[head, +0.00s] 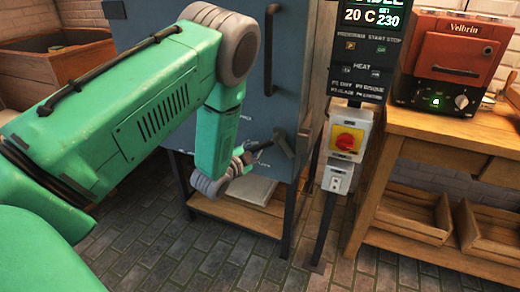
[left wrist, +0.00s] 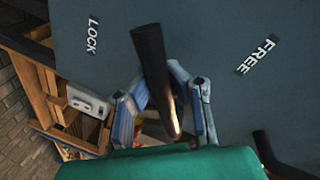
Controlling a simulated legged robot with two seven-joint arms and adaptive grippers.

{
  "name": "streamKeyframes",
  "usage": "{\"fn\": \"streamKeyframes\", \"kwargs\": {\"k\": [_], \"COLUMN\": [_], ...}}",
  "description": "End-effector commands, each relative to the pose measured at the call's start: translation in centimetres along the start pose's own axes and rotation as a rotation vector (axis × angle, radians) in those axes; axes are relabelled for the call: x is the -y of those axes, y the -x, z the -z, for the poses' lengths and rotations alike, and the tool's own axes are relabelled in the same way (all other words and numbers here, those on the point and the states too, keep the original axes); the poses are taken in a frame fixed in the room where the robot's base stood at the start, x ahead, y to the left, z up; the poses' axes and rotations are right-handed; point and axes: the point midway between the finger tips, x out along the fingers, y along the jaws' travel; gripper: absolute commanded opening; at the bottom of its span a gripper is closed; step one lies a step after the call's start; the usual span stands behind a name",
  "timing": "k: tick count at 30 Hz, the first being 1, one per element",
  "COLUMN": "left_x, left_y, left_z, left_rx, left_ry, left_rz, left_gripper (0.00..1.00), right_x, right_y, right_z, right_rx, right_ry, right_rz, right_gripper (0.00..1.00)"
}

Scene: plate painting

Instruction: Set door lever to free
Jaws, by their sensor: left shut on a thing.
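The kiln door (head: 150,20) is a blue-grey panel; its grey surface fills much of the left wrist view (left wrist: 220,30). The dark door lever (left wrist: 150,55) stands out from the door between the LOCK label (left wrist: 93,34) on the left and the FREE label (left wrist: 257,55) on the right. In the head view the lever (head: 284,143) is at the door's lower right. My left gripper (head: 256,152) is at the lever. In the left wrist view its fingers (left wrist: 160,88) are on either side of the lever, shut on it. My right gripper is not in view.
A vertical door handle (head: 268,50) is above the lever. A control post with a yellow-and-red switch (head: 347,140) stands close on the right. A wooden bench (head: 450,125) with a red Velbrin unit (head: 460,50) is farther right. Wooden shelving (head: 240,212) is below the door.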

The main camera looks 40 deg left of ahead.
Motion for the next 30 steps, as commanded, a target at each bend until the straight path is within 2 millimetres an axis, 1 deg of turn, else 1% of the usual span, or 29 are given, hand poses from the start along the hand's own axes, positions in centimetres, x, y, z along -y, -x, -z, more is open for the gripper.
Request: {"fn": "streamKeyframes", "kwargs": {"k": [1, 6, 15, 22, 30], "left_x": [0.4, 1.5, 3.0, 3.8, 4.1], "left_y": [0.1, 0.4, 0.7, 0.9, 0.9], "left_z": [0.2, 0.4, 0.9, 1.2, 1.5], "left_rx": [0.008, 0.039, 0.086, 0.112, 0.126], "left_ry": [-0.047, -0.204, -0.446, -0.568, -0.634], "left_rz": [-0.005, -0.005, -0.006, -0.007, -0.009], "left_gripper": [0.00, 0.00, 0.00, 0.00, 0.00], "right_x": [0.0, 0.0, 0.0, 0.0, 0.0], "right_y": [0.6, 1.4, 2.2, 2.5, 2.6], "right_z": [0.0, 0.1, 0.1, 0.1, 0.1], "right_rx": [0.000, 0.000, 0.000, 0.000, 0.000], "right_ry": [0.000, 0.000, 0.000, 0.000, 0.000], "right_rz": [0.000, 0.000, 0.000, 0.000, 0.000], "right_gripper": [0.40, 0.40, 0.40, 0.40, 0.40]}}
